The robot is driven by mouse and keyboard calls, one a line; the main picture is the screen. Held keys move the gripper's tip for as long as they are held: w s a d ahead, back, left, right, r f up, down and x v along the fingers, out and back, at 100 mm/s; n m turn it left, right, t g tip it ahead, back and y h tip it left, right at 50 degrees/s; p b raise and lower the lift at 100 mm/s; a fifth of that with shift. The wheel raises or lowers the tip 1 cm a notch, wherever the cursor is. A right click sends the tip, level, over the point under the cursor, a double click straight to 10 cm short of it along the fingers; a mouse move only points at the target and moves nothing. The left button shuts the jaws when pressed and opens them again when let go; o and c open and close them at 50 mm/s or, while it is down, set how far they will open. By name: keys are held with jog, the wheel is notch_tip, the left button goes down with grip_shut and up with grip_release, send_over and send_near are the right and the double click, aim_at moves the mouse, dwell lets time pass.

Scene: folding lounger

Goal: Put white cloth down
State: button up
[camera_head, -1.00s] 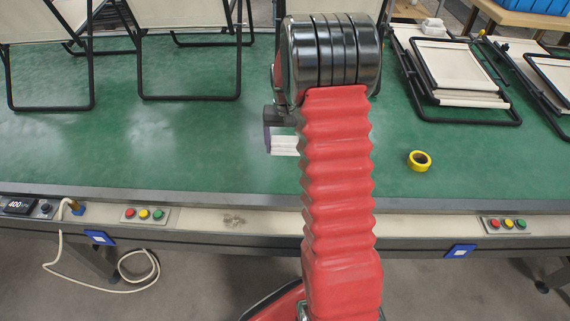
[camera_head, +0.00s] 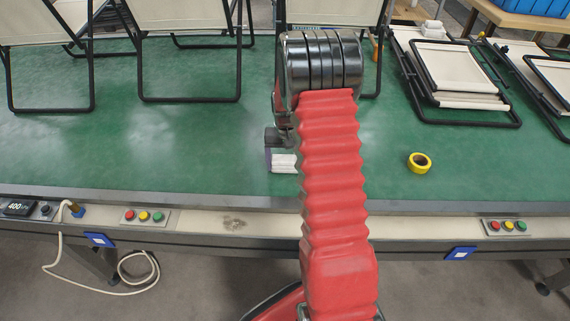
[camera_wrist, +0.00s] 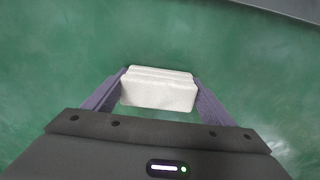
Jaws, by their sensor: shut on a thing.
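The white cloth (camera_wrist: 158,90) is a folded, block-like bundle. In the wrist view it sits between the two purple fingers of my gripper (camera_wrist: 160,92), which are shut on it from both sides. In the head view the cloth (camera_head: 284,161) shows just left of my red arm, low over the green table (camera_head: 200,150). Part of the cloth and most of my gripper (camera_head: 275,160) are hidden behind my arm there. I cannot tell whether the cloth touches the table.
A yellow tape roll (camera_head: 419,162) lies to the right. Folded loungers (camera_head: 455,75) lie at the back right; upright ones (camera_head: 185,50) stand at the back left. Push buttons (camera_head: 144,215) line the front edge. The table's left middle is clear.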

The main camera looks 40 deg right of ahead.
aim_at(285, 159)
jog(key=shift+f, duration=0.1)
jog(key=o, duration=1.1)
notch_tip(285, 159, up, 12)
jog(key=shift+r, duration=0.1)
dwell(0.7)
